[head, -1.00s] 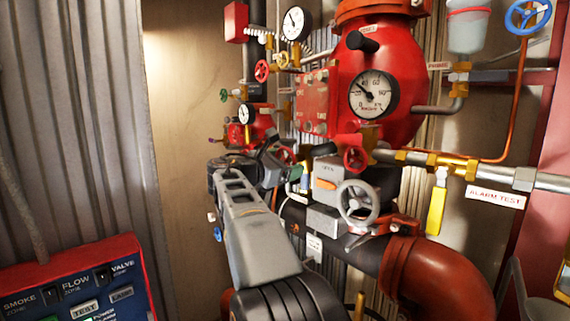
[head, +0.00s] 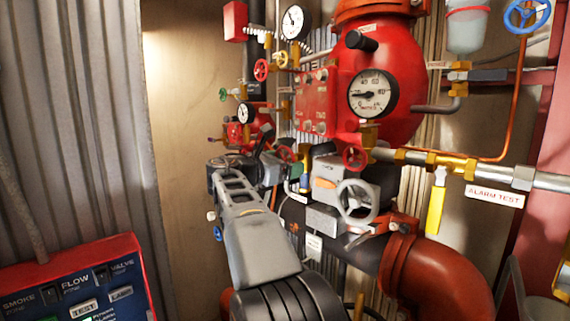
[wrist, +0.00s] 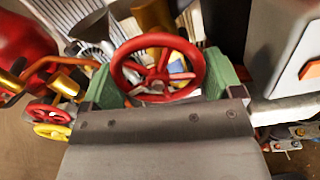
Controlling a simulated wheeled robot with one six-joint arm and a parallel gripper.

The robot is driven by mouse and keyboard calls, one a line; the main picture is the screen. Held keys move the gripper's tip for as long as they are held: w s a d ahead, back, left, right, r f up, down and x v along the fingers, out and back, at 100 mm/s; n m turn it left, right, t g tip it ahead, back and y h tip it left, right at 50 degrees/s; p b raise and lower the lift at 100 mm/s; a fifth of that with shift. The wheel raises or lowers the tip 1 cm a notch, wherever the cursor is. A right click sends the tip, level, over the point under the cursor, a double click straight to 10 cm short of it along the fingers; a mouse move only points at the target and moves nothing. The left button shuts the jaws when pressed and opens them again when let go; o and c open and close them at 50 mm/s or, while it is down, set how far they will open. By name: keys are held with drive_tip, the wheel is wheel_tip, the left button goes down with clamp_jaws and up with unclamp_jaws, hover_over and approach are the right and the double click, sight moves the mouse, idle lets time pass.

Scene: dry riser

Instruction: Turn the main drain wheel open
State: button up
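A red spoked wheel (wrist: 158,70), which I take for the main drain wheel, sits between the green fingertips of my gripper (wrist: 165,85) in the wrist view. The fingers stand wide apart, one at each side of the rim, and seem to press on it. In the head view my gripper (head: 275,165) reaches to the valves left of the grey box, and a red wheel (head: 287,153) shows partly behind it. The exact finger contact is hidden there. No label on this wheel can be read.
A grey wheel (head: 357,202) and another red wheel (head: 354,158) are close on the right. A large gauge (head: 373,94) is on the red valve body. A yellow handle (head: 436,208) hangs further right. A control panel (head: 75,285) stands at lower left.

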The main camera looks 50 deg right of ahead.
drive_tip(key=shift+o, duration=1.1)
drive_tip(key=shift+a, duration=0.15)
drive_tip(key=w+a+b, duration=0.1)
drive_tip(key=a+b, duration=0.2)
drive_tip(key=a, duration=1)
drive_tip(key=shift+a+b, duration=0.3)
